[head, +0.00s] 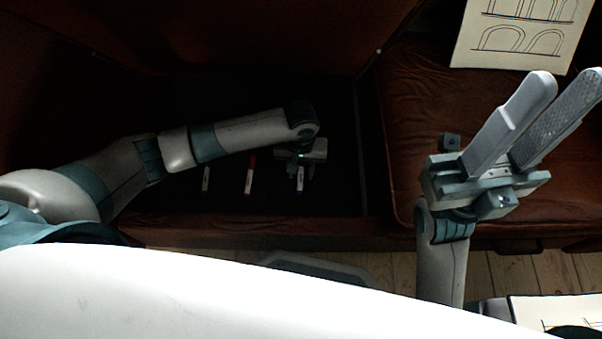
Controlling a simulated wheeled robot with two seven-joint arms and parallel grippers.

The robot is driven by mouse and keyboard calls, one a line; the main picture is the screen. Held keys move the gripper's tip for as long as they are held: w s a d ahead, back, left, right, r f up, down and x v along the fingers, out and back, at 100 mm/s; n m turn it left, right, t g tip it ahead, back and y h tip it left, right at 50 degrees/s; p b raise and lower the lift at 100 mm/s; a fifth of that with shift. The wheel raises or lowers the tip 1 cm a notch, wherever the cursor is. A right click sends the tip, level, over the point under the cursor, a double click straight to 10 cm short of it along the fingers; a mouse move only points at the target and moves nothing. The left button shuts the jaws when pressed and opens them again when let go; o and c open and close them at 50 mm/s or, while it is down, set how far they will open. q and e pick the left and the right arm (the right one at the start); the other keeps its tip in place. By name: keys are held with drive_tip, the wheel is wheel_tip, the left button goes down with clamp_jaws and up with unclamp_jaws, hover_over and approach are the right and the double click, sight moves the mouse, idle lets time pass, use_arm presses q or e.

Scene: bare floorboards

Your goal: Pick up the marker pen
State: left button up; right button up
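Three marker pens lie apart on a dark surface: a pale one (206,179) at the left, a white one with a red end (250,178) in the middle, and one with a dark blue end (300,182) at the right. My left gripper (302,158) points down over the far end of the right-hand pen and covers part of it. Its fingers are hidden below its body, so I cannot tell whether they hold the pen. My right gripper (566,84) is raised at the right, fingers apart and empty, away from the pens.
The dark surface (336,190) is sunk between reddish-brown upholstered walls, with a front edge (240,229) nearest me. A brown cushion (405,120) lies to the right. A sheet with arch drawings (525,40) is at the top right. Floorboards (400,268) show in front.

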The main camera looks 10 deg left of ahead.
use_arm(q)
drive_tip(key=shift+f, duration=0.95)
clamp_jaws()
